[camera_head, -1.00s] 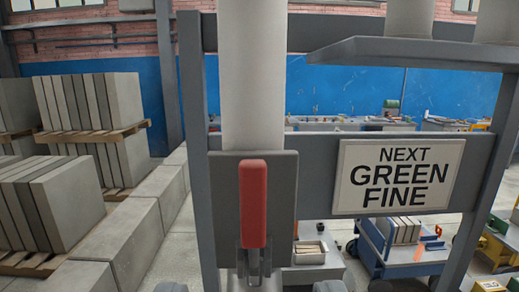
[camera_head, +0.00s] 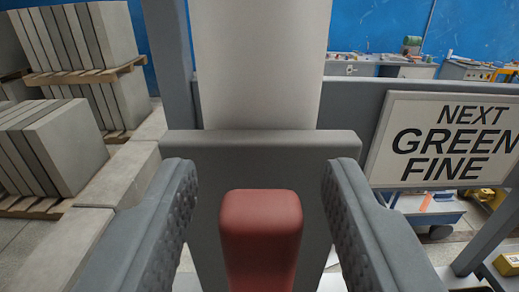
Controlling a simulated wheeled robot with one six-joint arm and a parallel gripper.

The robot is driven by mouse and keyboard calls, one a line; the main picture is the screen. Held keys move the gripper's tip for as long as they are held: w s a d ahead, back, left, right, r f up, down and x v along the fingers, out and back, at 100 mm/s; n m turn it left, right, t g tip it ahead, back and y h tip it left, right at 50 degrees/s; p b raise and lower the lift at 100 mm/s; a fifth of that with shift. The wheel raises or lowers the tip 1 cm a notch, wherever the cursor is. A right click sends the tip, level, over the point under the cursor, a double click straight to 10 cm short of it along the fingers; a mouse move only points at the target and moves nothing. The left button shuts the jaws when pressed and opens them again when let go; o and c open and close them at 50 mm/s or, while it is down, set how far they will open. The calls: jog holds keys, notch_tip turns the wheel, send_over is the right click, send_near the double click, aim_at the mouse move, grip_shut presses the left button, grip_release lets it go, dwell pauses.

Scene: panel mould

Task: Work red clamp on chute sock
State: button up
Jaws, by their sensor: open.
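The red clamp handle (camera_head: 261,238) stands upright in the lower middle, in front of a grey plate (camera_head: 262,150). The pale chute sock (camera_head: 262,65) hangs behind and above that plate. My gripper (camera_head: 260,195) is open, with one dark textured finger on each side of the red handle. A gap shows between the handle and each finger. The lower end of the handle is cut off by the bottom of the picture.
A sign reading "NEXT GREEN FINE" (camera_head: 446,140) is on the grey frame at right. Stacked concrete panels (camera_head: 50,145) on pallets stand at left, beside a low block wall (camera_head: 70,240). A blue trolley (camera_head: 432,208) shows behind the frame.

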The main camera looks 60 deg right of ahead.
jog(key=shift+w+d, duration=0.1)
jog(key=shift+d, duration=0.1)
grip_shut()
jog(key=shift+a, duration=0.15)
